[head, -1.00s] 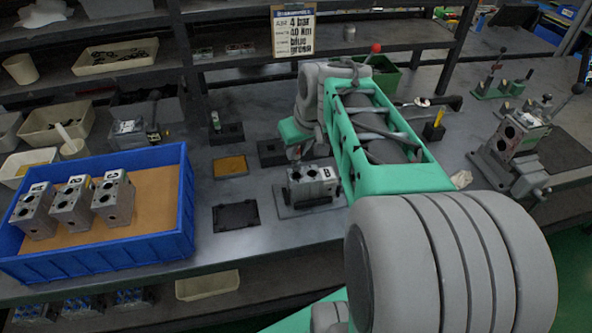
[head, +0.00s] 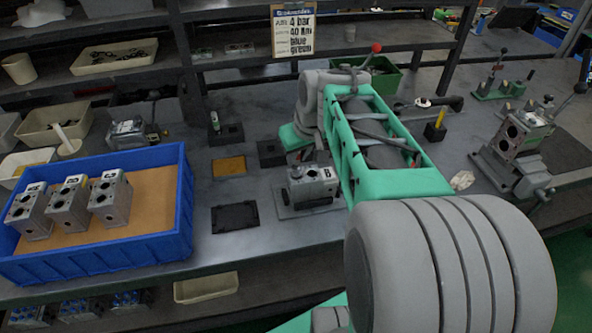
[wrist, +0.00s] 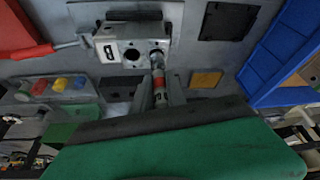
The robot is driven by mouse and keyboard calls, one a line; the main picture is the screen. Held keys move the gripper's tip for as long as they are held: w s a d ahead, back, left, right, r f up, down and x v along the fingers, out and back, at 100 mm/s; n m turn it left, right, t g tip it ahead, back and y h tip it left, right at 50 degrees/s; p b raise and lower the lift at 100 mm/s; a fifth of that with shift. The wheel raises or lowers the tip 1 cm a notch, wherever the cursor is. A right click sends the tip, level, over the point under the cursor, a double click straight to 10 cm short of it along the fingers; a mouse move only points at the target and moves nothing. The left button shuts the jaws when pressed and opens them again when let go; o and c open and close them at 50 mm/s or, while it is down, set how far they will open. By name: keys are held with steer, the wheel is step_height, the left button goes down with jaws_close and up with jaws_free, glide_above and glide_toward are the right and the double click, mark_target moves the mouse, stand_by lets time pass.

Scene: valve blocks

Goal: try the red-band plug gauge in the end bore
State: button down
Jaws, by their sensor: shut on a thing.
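The plug gauge (wrist: 160,84), with a red band around its middle, is held in my gripper (wrist: 159,97) in the wrist view. My gripper is shut on it. The gauge's far end points at the valve block (wrist: 113,51) and overlaps the right part of its face. I cannot tell if the tip is in a bore or just in front of it. A dark open bore shows left of the tip. My arm hides the gauge and fingertips there.
A blue tray (head: 97,259) with three valve blocks stands at the left. A black pad (head: 235,217) and an orange pad (head: 229,166) lie on the bench between. A lever fixture (head: 517,143) stands at the right.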

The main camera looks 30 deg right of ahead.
mark_target(299, 161)
steer(key=shift+f+b, duration=1.15)
steer(key=shift+f, duration=0.45)
stand_by(1.2)
steer(key=shift+r+p, duration=2.6)
steer(key=shift+r, duration=1.15)
steer(key=shift+f, duration=0.15)
